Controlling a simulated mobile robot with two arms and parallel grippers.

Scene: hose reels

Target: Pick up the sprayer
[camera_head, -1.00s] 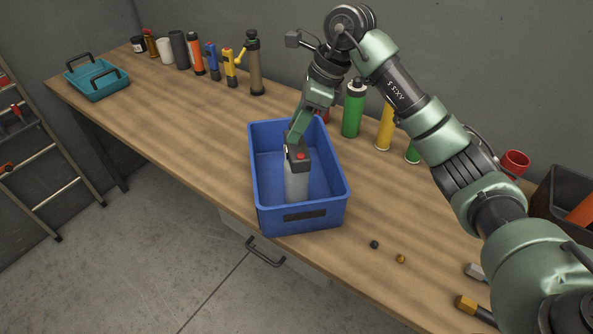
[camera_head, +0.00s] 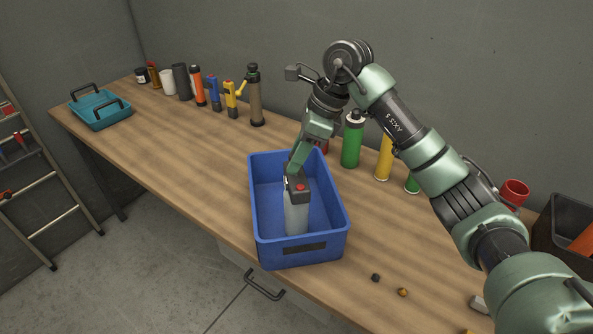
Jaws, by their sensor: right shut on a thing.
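The sprayer (camera_head: 296,216), a pale grey bottle with a dark head and a red button, stands roughly upright inside the blue bin (camera_head: 291,257). My right gripper (camera_head: 291,178) reaches down into the bin from above and is shut on the sprayer's dark head. The fingertips are partly hidden by the gripper body and the head. I cannot tell whether the sprayer's base touches the bin floor. My left gripper is not in view.
The wooden table (camera_head: 190,165) is clear left of the bin. Several bottles and tools line the wall, with a green bottle (camera_head: 351,145) close behind my right arm. A teal tray (camera_head: 103,113) sits far left. Small nuts (camera_head: 376,278) lie right of the bin.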

